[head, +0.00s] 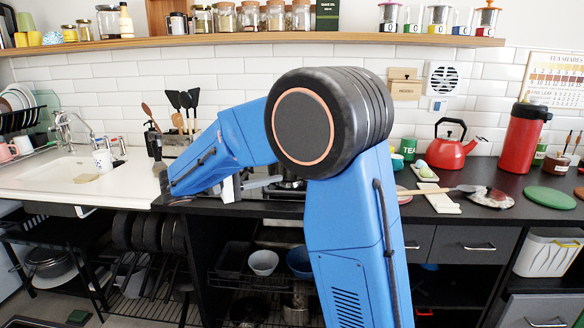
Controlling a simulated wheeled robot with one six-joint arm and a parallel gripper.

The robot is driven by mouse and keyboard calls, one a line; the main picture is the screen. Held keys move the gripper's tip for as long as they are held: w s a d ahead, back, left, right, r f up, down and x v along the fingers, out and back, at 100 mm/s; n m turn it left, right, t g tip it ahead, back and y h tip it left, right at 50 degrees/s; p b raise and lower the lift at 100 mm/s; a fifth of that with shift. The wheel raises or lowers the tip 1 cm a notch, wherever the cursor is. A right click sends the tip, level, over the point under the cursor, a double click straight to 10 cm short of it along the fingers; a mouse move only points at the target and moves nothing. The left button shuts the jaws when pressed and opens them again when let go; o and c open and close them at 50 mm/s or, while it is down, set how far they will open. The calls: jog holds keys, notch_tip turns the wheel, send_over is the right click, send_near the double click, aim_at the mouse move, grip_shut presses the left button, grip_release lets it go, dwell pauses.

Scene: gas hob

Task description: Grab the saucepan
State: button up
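No saucepan can be made out for certain. A dark and silvery shape (288,184) on the black counter, behind my arm, may be part of a pan or the hob; my blue arm hides most of that area. My forearm reaches left from its elbow and ends low at the counter, by the sink's right edge. My gripper's fingers cannot be made out, so I cannot see whether they hold anything.
A white sink (78,172) lies left. Right of my arm are a red kettle (447,150), a red flask (520,140), a spatula and a green round mat (549,197). Pans hang under the sink counter; bowls and pots stand on shelves below. A shelf of jars (250,38) runs above.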

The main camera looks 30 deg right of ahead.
jog(key=d, duration=1.5)
jog(key=shift+s, duration=0.4)
jog(key=shift+d+f, duration=0.1)
grip_shut()
dwell(0.7)
